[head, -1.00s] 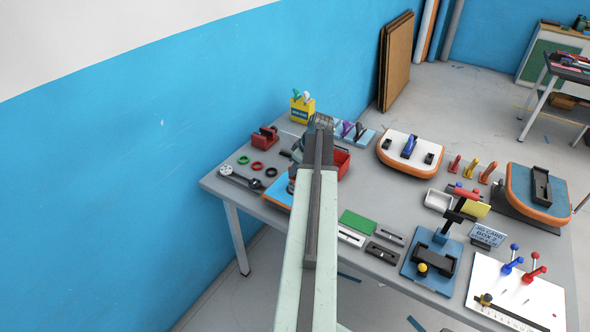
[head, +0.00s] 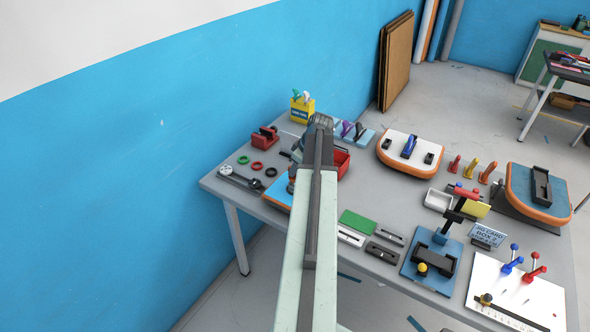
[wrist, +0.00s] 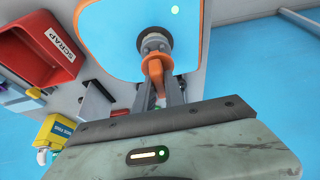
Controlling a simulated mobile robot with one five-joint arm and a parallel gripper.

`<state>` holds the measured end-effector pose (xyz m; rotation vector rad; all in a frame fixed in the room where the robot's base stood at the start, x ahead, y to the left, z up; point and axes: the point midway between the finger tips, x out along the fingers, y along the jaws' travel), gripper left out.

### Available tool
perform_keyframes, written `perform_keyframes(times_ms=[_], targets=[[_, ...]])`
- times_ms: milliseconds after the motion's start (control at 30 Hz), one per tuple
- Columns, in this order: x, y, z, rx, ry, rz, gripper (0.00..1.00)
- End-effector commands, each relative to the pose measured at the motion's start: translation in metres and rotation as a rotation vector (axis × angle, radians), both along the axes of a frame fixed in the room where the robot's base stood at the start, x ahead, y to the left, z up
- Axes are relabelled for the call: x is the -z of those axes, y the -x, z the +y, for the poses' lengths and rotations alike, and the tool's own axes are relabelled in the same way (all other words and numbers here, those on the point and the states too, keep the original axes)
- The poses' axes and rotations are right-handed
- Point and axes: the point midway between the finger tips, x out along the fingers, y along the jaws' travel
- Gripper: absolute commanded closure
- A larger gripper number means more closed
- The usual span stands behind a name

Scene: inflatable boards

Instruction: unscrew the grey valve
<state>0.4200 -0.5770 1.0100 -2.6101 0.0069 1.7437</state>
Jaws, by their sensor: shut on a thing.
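In the wrist view a blue board (wrist: 115,32) with an orange rim fills the top. The grey valve (wrist: 153,40) stands on it in a dark round seat, with an orange part reaching toward me. The exact contact is partly hidden. In the head view the blue board (head: 278,193) shows at the left of the table, mostly behind my arm; the fingertips are hidden there.
A red scrap bin (wrist: 35,50) stands close beside the board. A yellow tool holder (head: 302,108) is at the table's back corner. A white board (head: 400,140) and another blue board (head: 555,190) with orange rims lie to the right. A blue wall (head: 130,150) runs along the left.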

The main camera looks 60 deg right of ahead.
Motion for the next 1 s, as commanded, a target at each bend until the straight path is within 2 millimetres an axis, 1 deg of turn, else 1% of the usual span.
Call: perform_keyframes(times_ms=[800, 833, 867, 900, 1000], targets=[[0.022, 0.0, 0.0, -0.001, 0.0, 0.0, 1.0], [0.021, 0.0, 0.0, 0.0, 0.0, 0.0, 0.8], [0.02, 0.0, 0.0, 0.0, 0.0, 0.0, 0.72], [0.02, 0.0, 0.0, 0.0, 0.0, 0.0, 0.61], [0.02, 0.0, 0.0, 0.0, 0.0, 0.0, 0.61]])
